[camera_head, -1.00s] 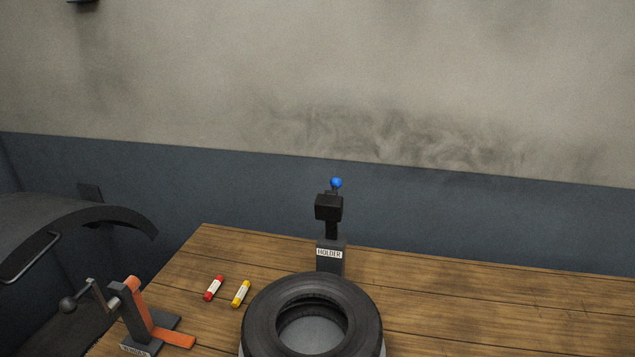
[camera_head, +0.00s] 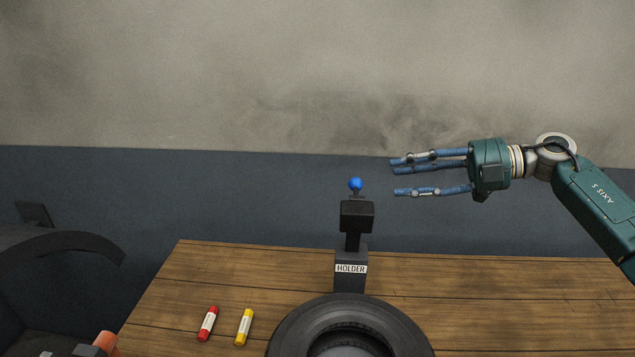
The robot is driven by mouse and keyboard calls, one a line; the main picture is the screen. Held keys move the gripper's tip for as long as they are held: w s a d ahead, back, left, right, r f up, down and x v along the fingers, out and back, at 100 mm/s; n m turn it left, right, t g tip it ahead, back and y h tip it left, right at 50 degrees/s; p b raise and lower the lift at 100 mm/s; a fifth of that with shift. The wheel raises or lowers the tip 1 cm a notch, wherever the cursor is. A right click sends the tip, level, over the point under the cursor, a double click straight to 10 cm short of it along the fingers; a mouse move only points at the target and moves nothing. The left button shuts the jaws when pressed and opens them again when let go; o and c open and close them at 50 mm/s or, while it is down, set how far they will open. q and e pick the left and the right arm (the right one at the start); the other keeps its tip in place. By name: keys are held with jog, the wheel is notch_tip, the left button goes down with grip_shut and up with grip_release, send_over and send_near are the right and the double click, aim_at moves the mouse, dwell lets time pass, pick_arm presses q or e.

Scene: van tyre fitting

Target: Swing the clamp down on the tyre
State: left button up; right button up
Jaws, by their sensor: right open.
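The tyre (camera_head: 300,335) lies flat at the front of the wooden table, its near part cut off by the picture's bottom edge. Behind it stands the clamp (camera_head: 356,216), a black upright arm with a block and a blue ball knob (camera_head: 355,184) on top, on a base labelled HOLDER (camera_head: 350,268). The clamp arm is raised, clear of the tyre. My right gripper (camera_head: 393,177) is open and empty, pointing left, with its fingertips a little to the right of the blue knob and not visibly touching it. My left gripper is not in view.
A red marker (camera_head: 207,323) and a yellow marker (camera_head: 244,327) lie on the table (camera_head: 500,300) left of the tyre. An orange and grey device (camera_head: 105,343) is partly visible at the bottom left. The table's right side is clear.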

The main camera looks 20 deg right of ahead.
aim_at(361, 182)
jog(key=a, duration=0.1)
jog(key=a+p, duration=0.1)
jog(key=a, duration=0.1)
jog(key=w+a+p, duration=0.1)
jog(key=a, duration=0.1)
jog(key=shift+w+f, duration=0.1)
jog(key=shift+f, duration=0.3)
jog(key=p+x, duration=0.2)
jog(key=x, duration=0.2)
jog(key=shift+w+a+f, duration=0.15)
jog(key=shift+w, duration=0.1)
jog(key=shift+w+a+f, duration=0.25)
jog(key=shift+a+f, duration=0.05)
jog(key=shift+a, duration=0.1)
grip_shut()
